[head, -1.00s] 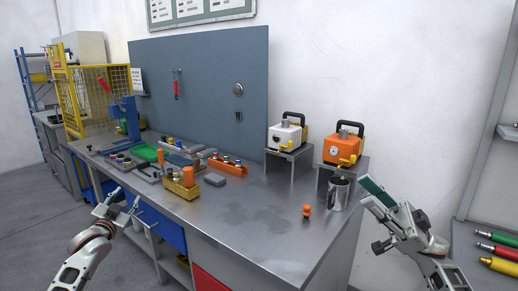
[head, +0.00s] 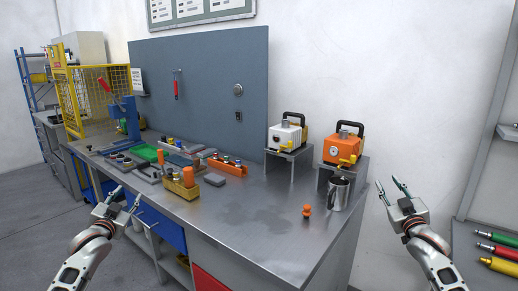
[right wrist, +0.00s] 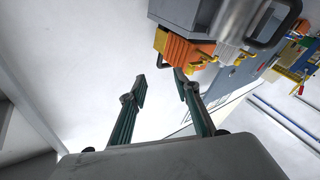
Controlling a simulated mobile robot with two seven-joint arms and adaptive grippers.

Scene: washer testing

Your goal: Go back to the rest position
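My left gripper (head: 128,200) is open and empty, in front of the bench at the lower left of the head view. My right gripper (head: 389,191) is in the air to the right of the bench's right end, with its fingers apart and nothing between them. In the right wrist view its two green fingers (right wrist: 158,92) also stand apart, with only white wall between them.
The metal workbench (head: 262,222) carries a steel mug (head: 339,194), an orange figure-shaped part (head: 307,211), a white pump-like unit (head: 286,136) and an orange one (head: 342,148) on stands. A yellow bin (head: 181,188) holds parts. Colored cylinders (head: 497,249) lie at the far right.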

